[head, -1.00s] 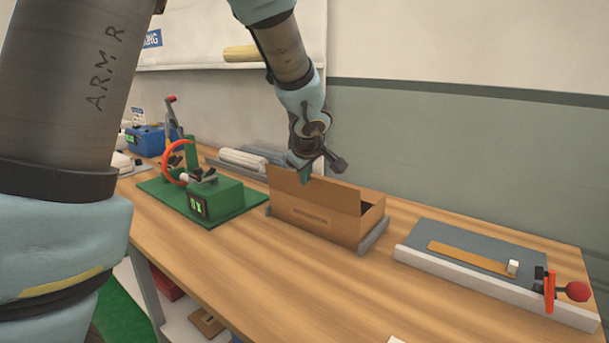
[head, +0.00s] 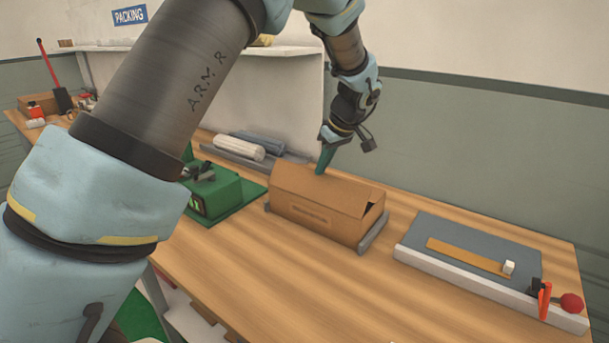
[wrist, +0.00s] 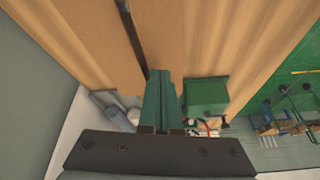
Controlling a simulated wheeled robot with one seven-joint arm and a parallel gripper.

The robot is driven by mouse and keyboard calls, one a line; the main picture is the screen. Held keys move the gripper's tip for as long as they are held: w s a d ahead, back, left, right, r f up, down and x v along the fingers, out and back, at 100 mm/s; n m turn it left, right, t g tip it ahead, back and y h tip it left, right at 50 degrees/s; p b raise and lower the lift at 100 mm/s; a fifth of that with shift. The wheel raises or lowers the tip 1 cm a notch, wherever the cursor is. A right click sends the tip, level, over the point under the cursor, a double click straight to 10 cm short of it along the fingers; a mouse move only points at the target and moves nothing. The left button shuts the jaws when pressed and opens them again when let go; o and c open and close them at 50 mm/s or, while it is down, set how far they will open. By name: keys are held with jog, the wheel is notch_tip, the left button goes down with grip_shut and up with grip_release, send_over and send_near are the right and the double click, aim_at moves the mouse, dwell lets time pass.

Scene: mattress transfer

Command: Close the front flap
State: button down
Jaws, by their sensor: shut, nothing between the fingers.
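The brown cardboard box (head: 310,217) stands on the table. Its front flap (head: 320,187) is folded back over the top, sloping slightly, with a dark gap at the right end. My gripper (head: 322,168) is shut and empty, its green fingers pointing down at the flap's far edge; contact is unclear. In the wrist view, the shut fingers (wrist: 162,78) reach over the cardboard (wrist: 160,35), beside a dark slit between two panels.
A green fixture (head: 218,190) stands left of the box. A grey board with a red-knobbed lever (head: 480,255) lies to the right. Rolled items (head: 240,146) lie behind, near the wall. Bare table lies in front of the box.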

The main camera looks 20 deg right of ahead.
jog(key=shift+w+d+f+y+p, duration=0.3)
jog(key=shift+w+d, duration=0.05)
jog(key=shift+d, duration=0.3)
jog(key=shift+g+y, duration=0.5)
jog(key=shift+y, duration=0.1)
jog(key=shift+w+d+f+b, duration=0.3)
jog(key=shift+d+f, duration=0.2)
jog(key=shift+f, duration=0.15)
jog(key=shift+w+d+f+b, duration=0.25)
jog(key=shift+w+d+f, duration=0.05)
jog(key=shift+d+f, duration=0.3)
jog(key=shift+w+d+f+b, duration=0.3)
jog(key=shift+d+f, duration=0.15)
jog(key=shift+f, duration=0.2)
jog(key=shift+f, duration=0.15)
